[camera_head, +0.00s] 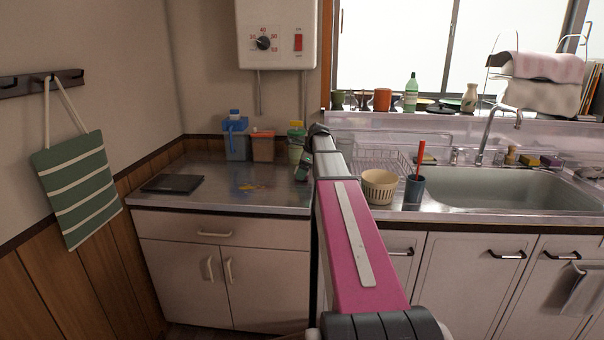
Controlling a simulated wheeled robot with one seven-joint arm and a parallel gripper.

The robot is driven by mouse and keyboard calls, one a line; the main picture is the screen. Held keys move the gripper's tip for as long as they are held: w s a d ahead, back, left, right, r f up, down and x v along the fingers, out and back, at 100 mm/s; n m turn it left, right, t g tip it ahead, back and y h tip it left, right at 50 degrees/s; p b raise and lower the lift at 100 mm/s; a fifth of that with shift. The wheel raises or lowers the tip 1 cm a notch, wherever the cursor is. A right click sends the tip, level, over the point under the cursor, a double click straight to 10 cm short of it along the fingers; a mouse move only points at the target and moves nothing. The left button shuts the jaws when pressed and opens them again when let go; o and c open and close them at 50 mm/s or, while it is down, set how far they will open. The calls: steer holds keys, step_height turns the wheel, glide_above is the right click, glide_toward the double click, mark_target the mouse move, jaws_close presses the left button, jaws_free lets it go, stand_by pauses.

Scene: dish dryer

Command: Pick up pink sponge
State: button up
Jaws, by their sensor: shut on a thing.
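My arm reaches forward over the counter, and its near link hides a strip of the middle of the view. My gripper (303,169) shows small and dark at the far end of the arm, over the right part of the left counter. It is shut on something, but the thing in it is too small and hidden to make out. I cannot make out a pink sponge anywhere in view.
A steel counter (215,198) holds a dark flat object (173,184) and several bottles and tubs at the back. Right of my arm stand a cream basket (379,187), a blue cup (414,189), a wire rack (372,160) and the sink (490,188).

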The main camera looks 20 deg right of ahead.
steer(key=shift+r, duration=0.5)
step_height(320, 180, up, 2)
steer(key=shift+r, duration=0.25)
steer(key=s+a+r, duration=0.5)
steer(key=a+r, duration=0.2)
steer(key=a, duration=0.3)
steer(key=shift+s+r, duration=0.2)
steer(key=shift+s, duration=0.2)
steer(key=shift+o, duration=0.4)
